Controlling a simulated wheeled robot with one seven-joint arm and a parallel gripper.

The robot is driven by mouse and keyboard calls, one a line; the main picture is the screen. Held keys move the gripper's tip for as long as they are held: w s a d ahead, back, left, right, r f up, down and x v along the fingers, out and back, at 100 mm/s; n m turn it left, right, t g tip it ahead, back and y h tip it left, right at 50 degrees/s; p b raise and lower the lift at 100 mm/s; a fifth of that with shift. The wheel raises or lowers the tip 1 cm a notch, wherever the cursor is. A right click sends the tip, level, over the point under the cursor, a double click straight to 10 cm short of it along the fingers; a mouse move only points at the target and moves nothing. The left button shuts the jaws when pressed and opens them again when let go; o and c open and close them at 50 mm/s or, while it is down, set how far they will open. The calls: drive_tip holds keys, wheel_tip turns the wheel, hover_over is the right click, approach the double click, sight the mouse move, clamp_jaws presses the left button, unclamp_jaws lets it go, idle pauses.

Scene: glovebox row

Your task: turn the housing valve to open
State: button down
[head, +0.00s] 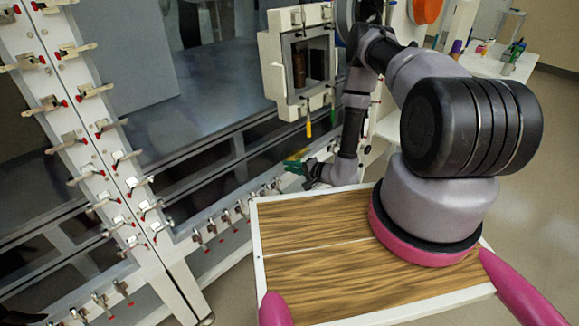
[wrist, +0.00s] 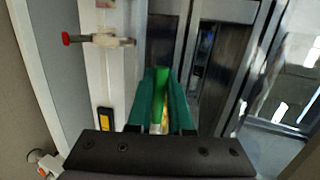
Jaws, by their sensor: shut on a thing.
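My gripper (wrist: 160,78) has dark green fingers, shut on a bright green bar (wrist: 161,82) that appears to be the handle of the housing valve. The bar stands upright between the fingers, with a pale and yellow part below it. In the head view my gripper (head: 294,162) is at the end of my arm, low in front of the cabinet frame and below the small window box. The valve body is hidden there by the gripper and arm, and I cannot tell how far the handle is turned.
A white window box (head: 276,72) with hanging yellow and green handles is above my gripper. Red-tipped clamps (head: 92,90) line the cabinet frame; one red-tipped clamp (wrist: 100,40) is close left of the fingers. A side table (head: 496,62) stands at the back right. Open floor lies right.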

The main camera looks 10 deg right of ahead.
drive_tip(key=shift+s+f, duration=0.1)
drive_tip(key=c, duration=0.8)
unclamp_jaws()
drive_tip(key=shift+c, duration=0.2)
drive_tip(key=shift+d, duration=0.1)
drive_tip(key=v, duration=1)
drive_tip(key=shift+s+d, duration=0.2)
drive_tip(key=shift+s, duration=0.05)
